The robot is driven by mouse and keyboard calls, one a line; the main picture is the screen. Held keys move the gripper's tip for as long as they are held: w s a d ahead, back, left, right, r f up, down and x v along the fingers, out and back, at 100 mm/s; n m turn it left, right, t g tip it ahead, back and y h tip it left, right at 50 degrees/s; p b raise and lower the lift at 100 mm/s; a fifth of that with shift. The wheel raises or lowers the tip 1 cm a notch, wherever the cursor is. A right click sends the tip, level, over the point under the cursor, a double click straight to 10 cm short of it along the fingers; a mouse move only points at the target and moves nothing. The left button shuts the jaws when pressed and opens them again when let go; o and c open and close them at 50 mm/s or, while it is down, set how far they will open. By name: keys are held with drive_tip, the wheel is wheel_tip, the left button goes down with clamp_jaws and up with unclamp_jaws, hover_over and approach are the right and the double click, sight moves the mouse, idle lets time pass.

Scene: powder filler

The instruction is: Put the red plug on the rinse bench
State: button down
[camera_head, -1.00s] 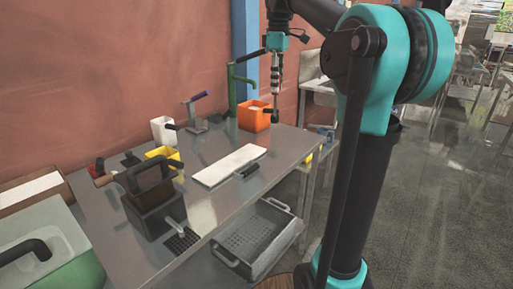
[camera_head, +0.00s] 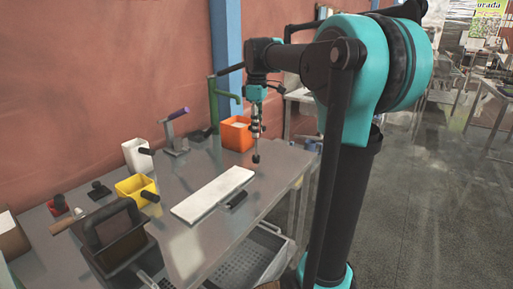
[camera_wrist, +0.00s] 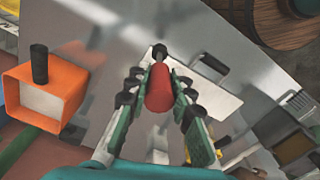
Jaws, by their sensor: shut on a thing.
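My gripper (camera_wrist: 158,100) is shut on a red plug (camera_wrist: 158,88), a red cylinder with a dark knobbed end pointing away from the wrist. In the head view my gripper (camera_head: 256,122) points down over the right end of a grey metal bench (camera_head: 205,173). The dark end of the held plug (camera_head: 256,157) shows below the fingers, right of the white board; its red body is hard to make out there. I cannot tell whether this end touches the bench top. A green tap-like post (camera_head: 213,105) stands at the bench's back.
An orange box (camera_head: 236,135) stands close behind and left of my gripper. A white board (camera_head: 213,194) lies in front, a black handle (camera_head: 237,199) beside it. A yellow box (camera_head: 136,188), white container (camera_head: 137,156) and small red object (camera_head: 58,204) stand left. A grey crate (camera_head: 250,262) sits below.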

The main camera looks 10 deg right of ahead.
sight(257, 156)
drive_tip(key=shift+f, duration=3.6)
drive_tip(key=c, duration=1.3)
unclamp_jaws()
drive_tip(key=shift+f, duration=0.1)
wheel_tip(257, 156, up, 12)
drive_tip(key=shift+r, duration=0.15)
